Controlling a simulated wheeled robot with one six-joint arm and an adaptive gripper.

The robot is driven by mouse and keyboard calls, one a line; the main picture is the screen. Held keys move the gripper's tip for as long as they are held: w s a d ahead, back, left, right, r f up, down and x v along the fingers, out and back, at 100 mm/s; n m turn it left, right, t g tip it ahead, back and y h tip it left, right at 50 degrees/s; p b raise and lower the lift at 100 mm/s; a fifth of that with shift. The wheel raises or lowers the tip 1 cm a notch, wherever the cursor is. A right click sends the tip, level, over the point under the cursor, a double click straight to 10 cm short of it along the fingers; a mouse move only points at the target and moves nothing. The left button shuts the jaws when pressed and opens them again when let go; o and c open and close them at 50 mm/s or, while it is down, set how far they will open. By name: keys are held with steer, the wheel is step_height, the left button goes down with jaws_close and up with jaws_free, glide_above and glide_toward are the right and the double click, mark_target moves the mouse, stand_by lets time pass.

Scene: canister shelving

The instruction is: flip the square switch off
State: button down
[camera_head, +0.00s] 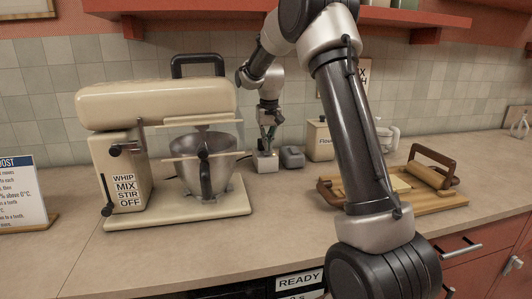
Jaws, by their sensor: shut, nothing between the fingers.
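My gripper (267,143) is small in the view, right of the mixer and near the back of the counter. It is shut and points down. Just below its fingertips is a small pale square block (265,161) on the counter, which looks like the square switch. I cannot tell whether the fingers touch it, nor which way it is set. A rounded grey block (291,157) sits just right of it.
A cream stand mixer (155,105) with a metal bowl (203,165) stands on the left. A flour canister (320,140) is behind my arm. A wooden board (440,200) with a rolling pin lies right. The counter front (230,245) is clear.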

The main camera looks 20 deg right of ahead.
mark_target(267, 153)
steer(key=shift+f, duration=1)
stand_by(0.3)
steer(key=shift+r, duration=3.55)
steer(key=s+a+r+n+t, duration=0.1)
steer(key=s, duration=1.9)
steer(key=s+a+r+n+t, duration=0.1)
steer(key=s+r, duration=0.1)
steer(key=s, duration=1.8)
steer(key=shift+a, duration=0.3)
